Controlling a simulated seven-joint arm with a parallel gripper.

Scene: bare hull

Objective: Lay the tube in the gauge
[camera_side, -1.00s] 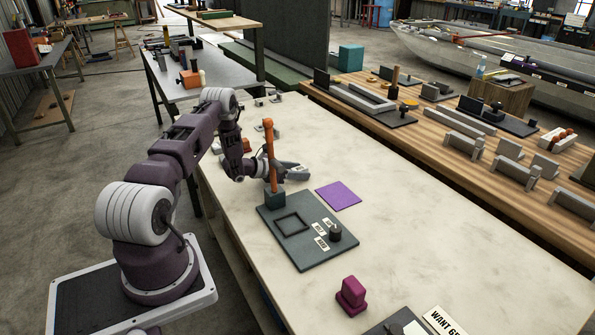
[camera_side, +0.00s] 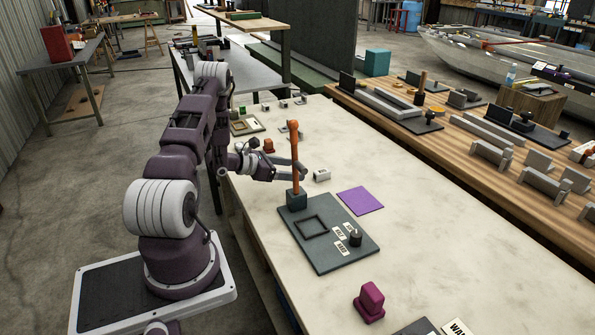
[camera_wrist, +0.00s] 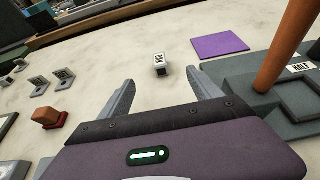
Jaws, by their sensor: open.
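My gripper (camera_side: 304,170) is open and empty, low over the pale table. An orange rod (camera_side: 295,150) stands upright in a dark block (camera_side: 297,200) at the back of a dark plate (camera_side: 330,262). The plate carries a raised square frame (camera_side: 311,226). I cannot tell for sure which thing is the tube or the gauge.
A purple sheet (camera_side: 360,201) lies right of the plate. A black knob (camera_side: 355,238) and white labels are on the plate. A magenta piece (camera_side: 371,302) stands in front. An orange piece (camera_side: 268,145) and several small labelled pieces lie behind my gripper. The table's middle right is clear.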

